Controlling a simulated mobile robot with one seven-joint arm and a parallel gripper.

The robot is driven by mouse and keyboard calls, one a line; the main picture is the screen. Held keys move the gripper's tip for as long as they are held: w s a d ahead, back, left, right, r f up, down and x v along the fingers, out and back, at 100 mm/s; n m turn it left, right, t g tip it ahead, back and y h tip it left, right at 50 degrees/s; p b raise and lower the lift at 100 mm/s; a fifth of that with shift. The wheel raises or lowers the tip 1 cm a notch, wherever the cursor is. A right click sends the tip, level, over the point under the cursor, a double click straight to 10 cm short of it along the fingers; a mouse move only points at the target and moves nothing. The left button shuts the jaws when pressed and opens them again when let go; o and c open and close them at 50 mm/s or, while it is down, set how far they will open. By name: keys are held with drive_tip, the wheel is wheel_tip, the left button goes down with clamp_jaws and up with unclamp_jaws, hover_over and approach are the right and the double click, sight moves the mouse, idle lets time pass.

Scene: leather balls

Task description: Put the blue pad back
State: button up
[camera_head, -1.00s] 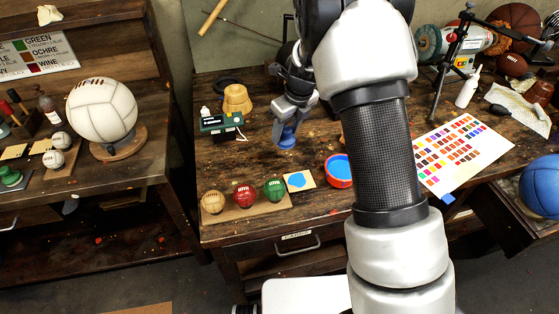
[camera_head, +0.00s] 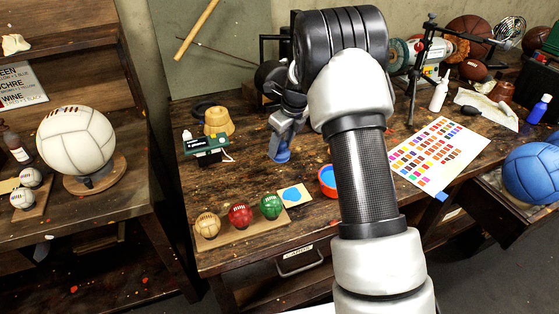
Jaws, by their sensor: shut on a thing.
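My gripper (camera_head: 281,147) is shut on the blue pad (camera_head: 281,155), a small blue knobbed thing. It holds the pad at or just above the workbench (camera_head: 250,185), and I cannot tell whether the pad touches the wood. The fingers hide the pad's upper part. The spot is right of the green boxed device (camera_head: 205,143) and behind the card with a blue swatch (camera_head: 293,195). The red bowl of blue paint (camera_head: 327,181) is to the right and nearer.
Wooden, red and green balls (camera_head: 240,216) sit on a board at the front. The colour chart (camera_head: 440,155) and tripod (camera_head: 418,75) are at the right. A shelf with a white ball (camera_head: 76,140) stands left. A blue ball (camera_head: 533,172) is in a drawer at right.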

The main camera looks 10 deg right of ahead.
sight(282, 152)
drive_tip(key=shift+f, duration=2.35)
drive_tip(key=shift+f, duration=0.15)
drive_tip(key=o, duration=0.9)
drive_tip(key=shift+o, duration=0.2)
